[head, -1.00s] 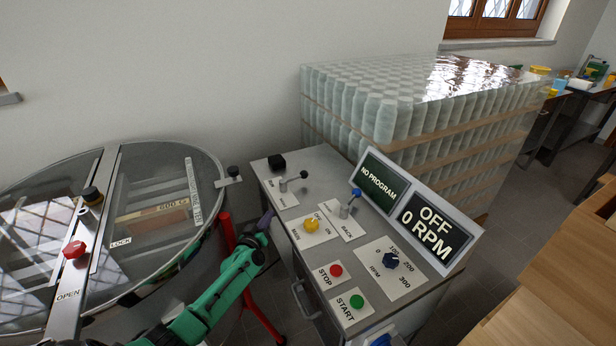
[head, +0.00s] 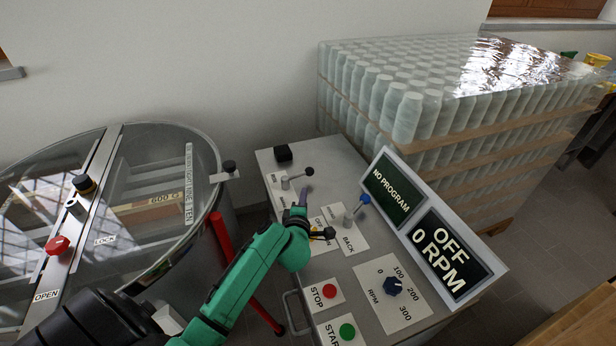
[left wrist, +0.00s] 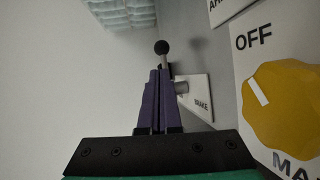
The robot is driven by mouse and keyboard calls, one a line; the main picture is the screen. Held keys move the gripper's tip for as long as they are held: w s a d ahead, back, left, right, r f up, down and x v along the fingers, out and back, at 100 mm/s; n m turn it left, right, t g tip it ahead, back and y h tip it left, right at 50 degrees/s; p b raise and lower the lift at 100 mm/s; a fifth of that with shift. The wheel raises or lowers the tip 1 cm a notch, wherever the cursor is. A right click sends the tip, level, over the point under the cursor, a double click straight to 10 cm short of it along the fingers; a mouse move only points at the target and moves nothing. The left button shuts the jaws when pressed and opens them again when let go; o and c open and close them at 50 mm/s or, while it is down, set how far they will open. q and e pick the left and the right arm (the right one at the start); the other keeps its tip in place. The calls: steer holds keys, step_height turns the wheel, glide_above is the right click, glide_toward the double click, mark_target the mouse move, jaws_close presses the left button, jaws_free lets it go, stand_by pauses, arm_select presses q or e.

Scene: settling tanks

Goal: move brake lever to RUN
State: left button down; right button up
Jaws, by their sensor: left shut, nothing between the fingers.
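The brake lever (head: 308,171) has a black ball knob on a thin rod and a grey pivot on a white plate, at the back left of the control cabinet. Its rod points right in the head view. In the left wrist view the lever's black knob (left wrist: 161,47) shows just beyond the fingertips, and part of the word BRAKE is readable on its plate (left wrist: 201,103). My left gripper (head: 303,190) has its purple fingers shut and empty, close to the lever on its near side. Its fingers (left wrist: 159,72) overlap the rod in the wrist view; I cannot tell if they touch. My right gripper is not in view.
A yellow main switch (left wrist: 284,103) sits close by, set to OFF. A blue-knobbed lever (head: 363,199), an RPM dial (head: 393,286), a red STOP button (head: 330,291) and a green START button (head: 347,331) share the cabinet top. The glass-lidded tank (head: 150,247) stands left; wrapped jars (head: 403,117) stand behind.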

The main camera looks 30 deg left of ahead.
mark_target(309, 174)
arm_select(q)
steer(key=x, duration=0.4)
steer(key=shift+w+a+f, duration=0.1)
steer(key=shift+w, duration=0.1)
steer(key=b+x, duration=0.1)
steer(key=x, duration=0.4)
steer(key=shift+f, duration=0.2)
steer(key=shift+w, duration=0.35)
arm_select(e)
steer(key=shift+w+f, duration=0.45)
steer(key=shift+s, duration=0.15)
